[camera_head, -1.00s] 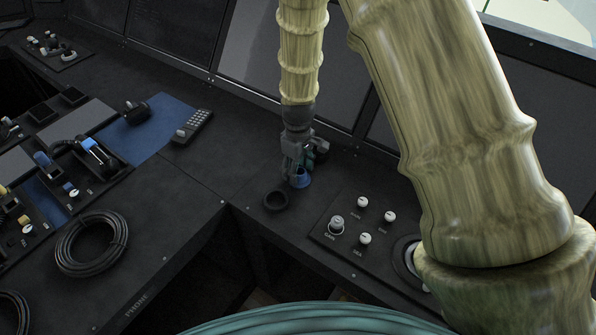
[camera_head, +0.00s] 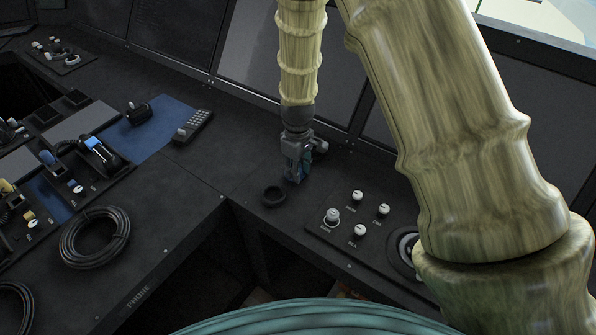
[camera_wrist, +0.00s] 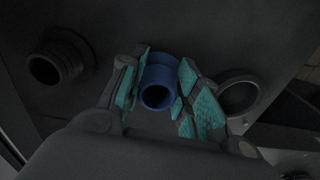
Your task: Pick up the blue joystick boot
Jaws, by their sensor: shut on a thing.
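The blue joystick boot (camera_wrist: 158,88) is a short, hollow blue ring-like piece, seen in the wrist view between the two teal-padded fingers of my gripper (camera_wrist: 160,92). The fingers are shut on it, one on each side. In the head view my gripper (camera_head: 297,178) points down at the console top, and the boot is mostly hidden by the fingers there. Whether the boot touches the console or is slightly lifted, I cannot tell.
A black ring (camera_head: 274,196) lies on the console just left of my gripper. A panel with several white knobs (camera_head: 358,230) is to the right. A coiled black cable (camera_head: 95,238) and a keypad handset (camera_head: 193,126) lie to the left. A dark round fitting (camera_wrist: 55,65) shows in the wrist view.

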